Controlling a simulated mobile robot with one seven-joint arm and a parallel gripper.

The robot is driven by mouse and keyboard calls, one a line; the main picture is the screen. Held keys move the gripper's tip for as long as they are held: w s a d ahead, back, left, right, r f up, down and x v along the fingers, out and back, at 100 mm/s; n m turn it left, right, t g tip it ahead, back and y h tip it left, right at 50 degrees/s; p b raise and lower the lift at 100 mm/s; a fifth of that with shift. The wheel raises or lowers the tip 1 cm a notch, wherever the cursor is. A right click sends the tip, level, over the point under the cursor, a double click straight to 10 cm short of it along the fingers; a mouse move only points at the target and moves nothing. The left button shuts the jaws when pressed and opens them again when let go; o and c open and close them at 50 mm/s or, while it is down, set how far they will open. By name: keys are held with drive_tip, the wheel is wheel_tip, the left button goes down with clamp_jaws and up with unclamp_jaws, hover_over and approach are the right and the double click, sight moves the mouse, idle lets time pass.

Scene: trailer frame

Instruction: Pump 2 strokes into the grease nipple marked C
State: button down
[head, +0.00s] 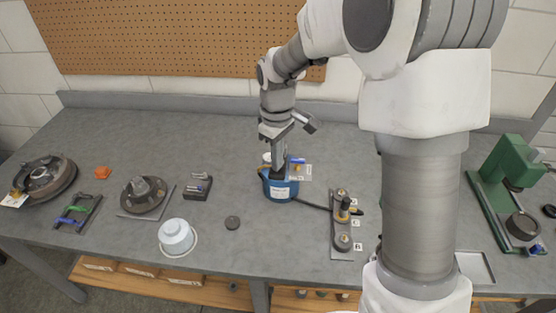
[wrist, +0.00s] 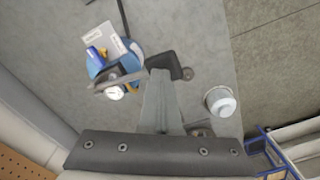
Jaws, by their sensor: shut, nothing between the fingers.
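The blue grease pump (head: 281,190) stands on the bench with a white label on its front; it also shows in the wrist view (wrist: 126,47). A dark hose (head: 313,207) runs from it to a grey plate (head: 341,254) at the right. Round fittings stand on this plate, and a dark coupler with yellow parts (head: 344,209) is at its middle. The tag C (head: 355,223) lies beside the plate, above the tag B (head: 357,246). My gripper (head: 278,168) is shut and empty, pointing down at the pump's top. I cannot tell whether it touches the pump.
A hub on a plate (head: 144,195), a small dark block (head: 198,187) and a brake drum (head: 46,178) stand farther left. A green press (head: 503,175) stands at the right.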

sight(277, 177)
drive_tip(key=shift+f, duration=0.1)
drive_tip(key=shift+s+a+f+b, duration=0.1)
drive_tip(key=shift+s+f+b, duration=0.1)
drive_tip(key=shift+f+b, duration=0.3)
drive_tip(key=shift+s+f+b, duration=0.15)
drive_tip(key=shift+f+b, duration=0.25)
drive_tip(key=shift+f, duration=0.25)
drive_tip(key=shift+s+f+b, duration=0.2)
drive_tip(key=shift+f+b, duration=0.65)
drive_tip(key=shift+f, duration=0.35)
